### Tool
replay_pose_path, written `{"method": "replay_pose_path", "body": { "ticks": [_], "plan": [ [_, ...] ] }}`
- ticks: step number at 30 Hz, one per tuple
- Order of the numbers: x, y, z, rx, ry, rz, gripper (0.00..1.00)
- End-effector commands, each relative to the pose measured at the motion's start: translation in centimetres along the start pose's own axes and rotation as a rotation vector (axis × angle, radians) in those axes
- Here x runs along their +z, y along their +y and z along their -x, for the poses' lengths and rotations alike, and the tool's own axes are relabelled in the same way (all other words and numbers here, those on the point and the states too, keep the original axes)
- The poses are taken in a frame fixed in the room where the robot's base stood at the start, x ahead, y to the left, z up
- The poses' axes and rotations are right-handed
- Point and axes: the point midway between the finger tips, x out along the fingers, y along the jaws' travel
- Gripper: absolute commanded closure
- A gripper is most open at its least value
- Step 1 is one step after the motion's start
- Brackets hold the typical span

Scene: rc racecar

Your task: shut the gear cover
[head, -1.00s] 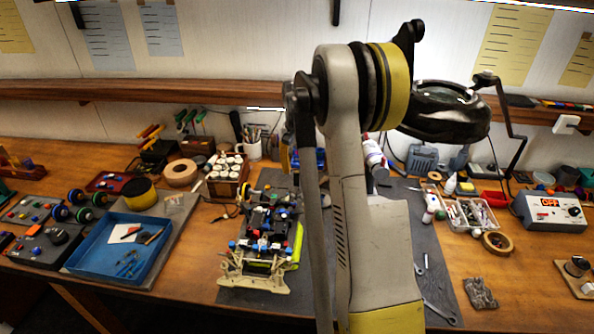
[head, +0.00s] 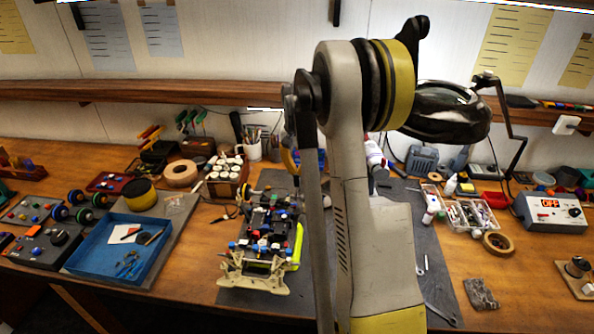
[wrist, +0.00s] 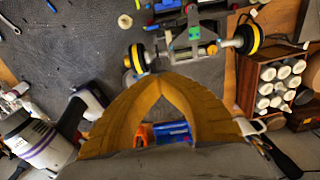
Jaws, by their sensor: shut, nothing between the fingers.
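The racecar chassis (head: 262,245) sits on the dark mat in the middle of the bench in the head view. Its near end has a cream bumper part and a bright yellow-green strip on its right side. In the wrist view one end of the car (wrist: 194,34) shows at the top, with yellow-ringed wheels on both sides. I cannot make out the gear cover for certain. My gripper (wrist: 160,80) is shut and empty, its yellow fingers meeting just below the car in the wrist picture. In the head view my arm hides most of the gripper and part of the mat.
A blue tray (head: 118,250) with tools lies left of the car. A rack of white-topped jars (head: 226,172) and a mug (head: 252,150) stand behind it. Wrenches (head: 438,312) lie on the mat's right side.

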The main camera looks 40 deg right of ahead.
Motion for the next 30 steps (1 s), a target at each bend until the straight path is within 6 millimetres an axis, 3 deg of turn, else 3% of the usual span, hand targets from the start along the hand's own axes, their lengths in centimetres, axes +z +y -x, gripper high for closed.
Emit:
{"method": "replay_pose_path", "body": {
  "ticks": [12,13,16,26,30],
  "plan": [
    [2.5,0.0,-0.9,0.000,0.296,0.003,1.00],
    [2.3,0.0,-0.8,0.001,0.301,0.001,0.95],
    [2.2,0.0,-0.6,0.001,0.296,0.000,0.65],
    [2.3,0.0,-0.4,0.001,0.293,0.000,0.64],
    [2.7,0.0,1.1,0.001,0.293,0.000,0.64]
  ]
}}
